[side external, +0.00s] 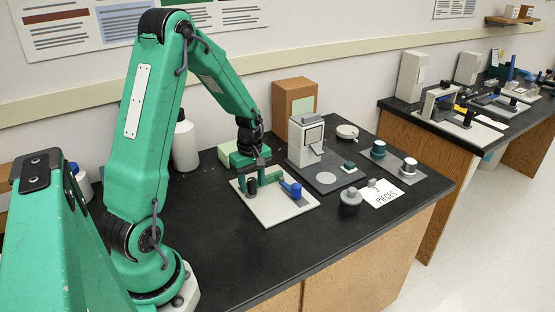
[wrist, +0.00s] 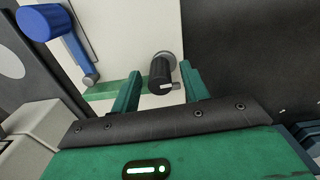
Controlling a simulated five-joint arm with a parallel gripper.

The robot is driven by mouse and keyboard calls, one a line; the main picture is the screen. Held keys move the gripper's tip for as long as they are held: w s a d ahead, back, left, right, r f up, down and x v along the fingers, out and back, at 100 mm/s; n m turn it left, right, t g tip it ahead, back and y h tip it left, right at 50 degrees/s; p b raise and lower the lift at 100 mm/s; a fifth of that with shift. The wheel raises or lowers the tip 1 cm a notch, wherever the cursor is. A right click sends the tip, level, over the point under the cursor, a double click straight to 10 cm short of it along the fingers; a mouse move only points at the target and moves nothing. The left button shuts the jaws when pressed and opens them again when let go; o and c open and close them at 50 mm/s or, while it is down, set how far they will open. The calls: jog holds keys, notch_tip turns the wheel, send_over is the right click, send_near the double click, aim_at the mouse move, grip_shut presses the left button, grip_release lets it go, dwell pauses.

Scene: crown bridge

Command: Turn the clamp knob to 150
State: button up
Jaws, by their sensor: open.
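The clamp knob (wrist: 160,72) is a dark cylinder with a small white mark near its near end, in the wrist view. In the side view a dark upright knob (side external: 251,187) stands on a pale square plate (side external: 272,215). My gripper (wrist: 160,68) is open, with one green finger on each side of the knob. It appears apart from both fingers in the wrist view. My gripper also shows above the plate in the side view (side external: 257,172). A blue handle (wrist: 43,22) sits at upper left in the wrist view, and at the plate's right in the side view (side external: 292,188).
A grey and white device (side external: 306,142) stands behind the plate, with a brown box (side external: 293,102) beyond it. A white bottle (side external: 185,145) stands to the left. Round metal and green parts and a lettered card (side external: 381,193) lie right. The black bench front is clear.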

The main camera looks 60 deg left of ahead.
grip_shut()
dwell(0.3)
jog(key=shift+m, duration=2.3)
grip_release()
